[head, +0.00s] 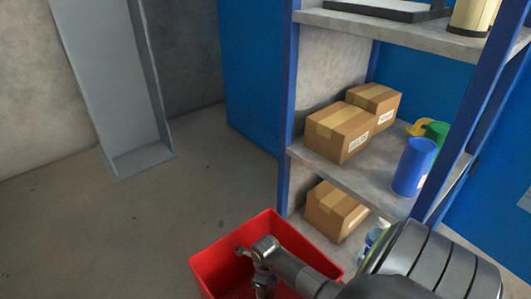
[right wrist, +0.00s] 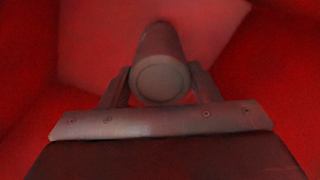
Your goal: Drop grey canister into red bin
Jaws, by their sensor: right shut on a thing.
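The red bin (head: 208,264) stands on the floor at the bottom of the head view, and its red walls (right wrist: 28,60) fill the right wrist view. My right arm reaches over the bin's right side, with its wrist end inside the rim. In the right wrist view, my right gripper (right wrist: 160,84) is shut on the grey canister (right wrist: 162,62), with one finger on each side of it. The canister's round end faces the camera, and it points into the bin. I cannot tell whether it touches the bin's floor. My left gripper is out of view.
A blue-framed shelf rack (head: 285,170) stands right behind the bin. It holds cardboard boxes (head: 338,133), a blue cylinder (head: 414,168) and a green item (head: 437,131). The concrete floor (head: 110,240) left of the bin is clear. A grey metal column (head: 100,70) stands at the back left.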

